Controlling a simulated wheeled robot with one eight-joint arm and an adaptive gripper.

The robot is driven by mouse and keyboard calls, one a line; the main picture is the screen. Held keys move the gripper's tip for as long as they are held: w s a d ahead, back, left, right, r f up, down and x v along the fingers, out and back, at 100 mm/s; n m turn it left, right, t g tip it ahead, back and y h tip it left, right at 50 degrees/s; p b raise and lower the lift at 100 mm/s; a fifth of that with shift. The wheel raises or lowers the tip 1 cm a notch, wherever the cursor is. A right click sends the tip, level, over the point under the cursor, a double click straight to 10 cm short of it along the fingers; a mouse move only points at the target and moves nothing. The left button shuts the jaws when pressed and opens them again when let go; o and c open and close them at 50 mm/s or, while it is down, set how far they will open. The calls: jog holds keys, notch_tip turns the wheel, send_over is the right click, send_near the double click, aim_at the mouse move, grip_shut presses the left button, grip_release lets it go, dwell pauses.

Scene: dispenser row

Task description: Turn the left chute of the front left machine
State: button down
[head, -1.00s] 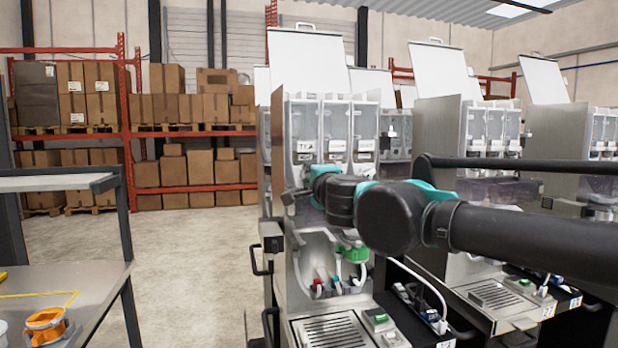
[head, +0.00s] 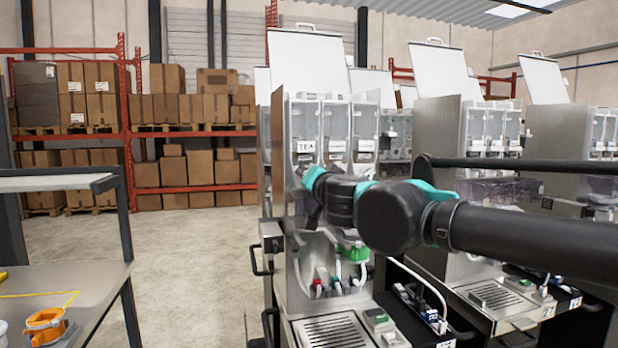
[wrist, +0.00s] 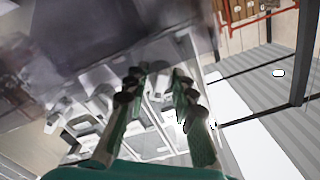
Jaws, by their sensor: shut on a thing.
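The front left machine (head: 276,150) stands right of centre in the head view. It has three clear canisters, and its left canister (head: 304,125) carries a label reading TEA. My arm crosses in front of the machine and hides the left chute below that canister in the head view.
Below my arm are the machine's hoses with a green fitting (head: 355,254) and a drip grille (head: 330,331). More machines (head: 490,125) stand to the right. A table (head: 70,290) with an orange item (head: 46,328) is at the left. The floor (head: 190,255) between is clear.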

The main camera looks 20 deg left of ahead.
jog(key=n, duration=0.6)
jog(key=shift+n, duration=0.4)
dwell(0.4)
jog(key=c, duration=1.6)
grip_release()
jog(key=shift+s, duration=0.1)
jog(key=v, duration=1.2)
